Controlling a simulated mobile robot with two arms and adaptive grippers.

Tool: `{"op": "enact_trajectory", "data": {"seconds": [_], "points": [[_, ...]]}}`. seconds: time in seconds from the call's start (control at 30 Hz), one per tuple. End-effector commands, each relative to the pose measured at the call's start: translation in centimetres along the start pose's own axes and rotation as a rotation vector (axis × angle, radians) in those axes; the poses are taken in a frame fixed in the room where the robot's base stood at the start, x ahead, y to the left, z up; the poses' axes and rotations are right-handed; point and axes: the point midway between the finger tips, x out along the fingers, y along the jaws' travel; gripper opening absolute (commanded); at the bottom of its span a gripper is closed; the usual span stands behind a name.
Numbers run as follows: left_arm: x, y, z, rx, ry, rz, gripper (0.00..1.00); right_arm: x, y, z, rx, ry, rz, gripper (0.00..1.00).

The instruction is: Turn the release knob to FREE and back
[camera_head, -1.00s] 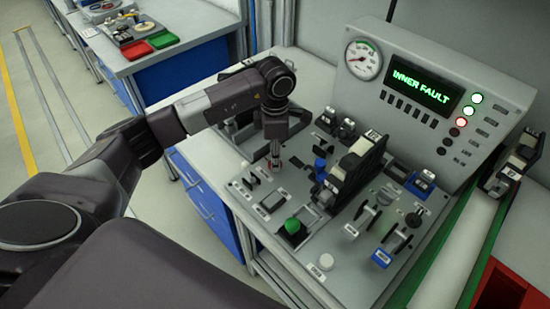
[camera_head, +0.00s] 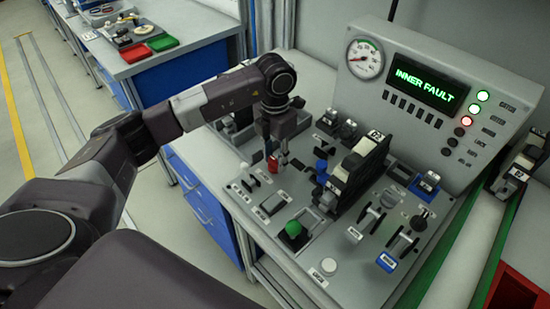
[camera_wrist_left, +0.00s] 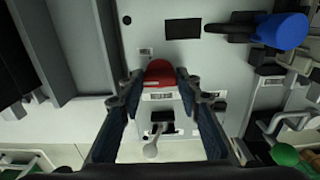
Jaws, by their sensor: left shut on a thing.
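A panel carries the red release knob (camera_head: 272,164), which shows as a small red piece at the fingertips of my left gripper (camera_head: 278,161). In the left wrist view the red knob (camera_wrist_left: 160,73) sits between the two fingertips of my left gripper (camera_wrist_left: 160,84), with a small label plate just below it. The gripper is shut on the knob from above. The knob's markings are too small to read, so I cannot tell which position it points to. My right gripper is not in view.
A blue-handled lever (camera_wrist_left: 280,30) stands right of the gripper. A green button (camera_head: 293,228) and several black switches lie nearer. The console screen (camera_head: 430,85) reads "INNER FAULT", with a red lamp (camera_head: 466,121) lit. A gauge (camera_head: 364,59) sits beside the screen.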

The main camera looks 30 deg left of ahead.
Motion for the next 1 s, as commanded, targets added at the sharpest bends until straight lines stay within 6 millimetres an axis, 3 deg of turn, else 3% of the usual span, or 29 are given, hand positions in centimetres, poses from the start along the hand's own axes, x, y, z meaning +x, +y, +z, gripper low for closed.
{"op": "enact_trajectory", "data": {"seconds": [0.53, 0.57, 0.7, 1.0], "points": [[-0.19, 0.14, 0.11, -0.028, -0.004, 0.002, 0.07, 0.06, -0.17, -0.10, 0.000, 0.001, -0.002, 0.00], [-0.19, 0.14, 0.11, -0.028, -0.004, 0.002, 0.35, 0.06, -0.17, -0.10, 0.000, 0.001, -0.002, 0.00], [-0.15, 0.10, 0.08, -0.026, -0.003, 0.001, 0.49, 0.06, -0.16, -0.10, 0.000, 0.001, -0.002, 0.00], [-0.26, 0.06, 0.05, -0.025, -0.002, 0.001, 0.49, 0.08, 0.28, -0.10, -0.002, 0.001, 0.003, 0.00]]}}
